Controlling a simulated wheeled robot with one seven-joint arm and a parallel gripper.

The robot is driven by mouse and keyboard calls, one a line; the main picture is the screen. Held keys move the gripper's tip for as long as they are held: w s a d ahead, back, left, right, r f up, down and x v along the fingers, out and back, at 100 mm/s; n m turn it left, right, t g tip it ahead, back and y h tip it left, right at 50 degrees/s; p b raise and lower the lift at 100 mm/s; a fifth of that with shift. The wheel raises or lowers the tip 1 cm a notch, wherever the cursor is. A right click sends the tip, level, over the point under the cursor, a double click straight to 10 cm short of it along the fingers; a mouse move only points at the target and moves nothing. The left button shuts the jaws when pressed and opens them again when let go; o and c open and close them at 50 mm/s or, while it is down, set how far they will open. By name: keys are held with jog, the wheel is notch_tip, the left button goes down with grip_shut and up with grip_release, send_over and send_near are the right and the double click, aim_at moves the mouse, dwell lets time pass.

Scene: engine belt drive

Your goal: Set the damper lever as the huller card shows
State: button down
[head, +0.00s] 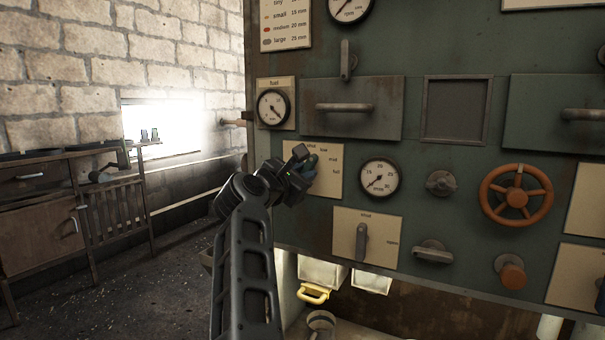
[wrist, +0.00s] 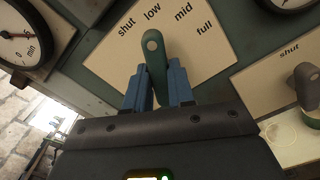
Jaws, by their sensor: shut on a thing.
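The lever (wrist: 152,48) is dark green with a pale dot near its upper end. It stands on a cream plate (wrist: 105,60) marked shut, low, mid and full, and its dotted end points at low in the wrist view. My gripper (wrist: 157,90) has its two blue fingers shut on the lever, one on each side. In the head view my gripper (head: 306,166) covers most of the lever and part of the plate (head: 325,185). A card (head: 285,25) at the upper left lists tiny, small, medium and large with mm values; whether it is the huller card, I cannot tell.
Below is another lever (head: 361,242) on a shut/open plate. An orange handwheel (head: 516,198) is farther right. A bench (head: 40,215) stands at left.

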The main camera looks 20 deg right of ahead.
jog(key=c, duration=1)
grip_release()
jog(key=shift+s+a, duration=0.1)
jog(key=b+v, duration=0.1)
jog(key=v, duration=0.6)
jog(key=shift+s+a+b, duration=0.2)
jog(key=shift+b, duration=0.1)
